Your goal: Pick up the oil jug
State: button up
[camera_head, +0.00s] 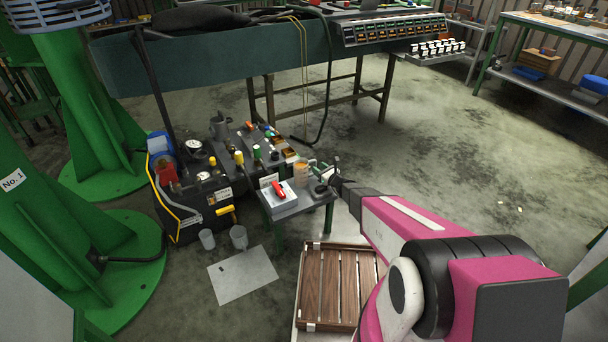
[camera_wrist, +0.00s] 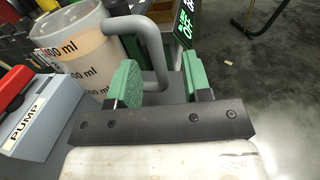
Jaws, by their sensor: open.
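The oil jug (camera_wrist: 80,45) is a translucent measuring jug with ml marks, amber liquid and a grey handle. It stands upright at the left of the wrist view, and in the head view it is small on the little table (camera_head: 301,172). My gripper (camera_wrist: 160,78) is open, with green finger pads on both sides of the jug's handle. The handle's grey bar runs down between the pads, nearer the left one. I cannot tell whether either pad touches it. In the head view my gripper (camera_head: 324,173) is just right of the jug.
A grey pump box with a red switch (camera_head: 281,194) sits left of the jug; it also shows in the wrist view (camera_wrist: 38,115). A black machine (camera_head: 190,205) with valves stands left. A green "OFF" display (camera_wrist: 190,20) is behind the handle. A wooden slatted crate (camera_head: 335,285) lies below.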

aim_at(315, 165)
jog(key=shift+x, duration=1.6)
jog(key=shift+s, duration=0.1)
grip_shut()
jog(key=shift+r, duration=0.15)
jog(key=shift+s+a+r, duration=0.1)
jog(key=shift+a+r, duration=0.05)
jog(key=shift+r, duration=1.85)
jog(key=s+a+r, duration=0.6)
jog(key=a, duration=0.3)
jog(key=shift+s+r, duration=0.2)
jog(key=shift+r, duration=0.1)
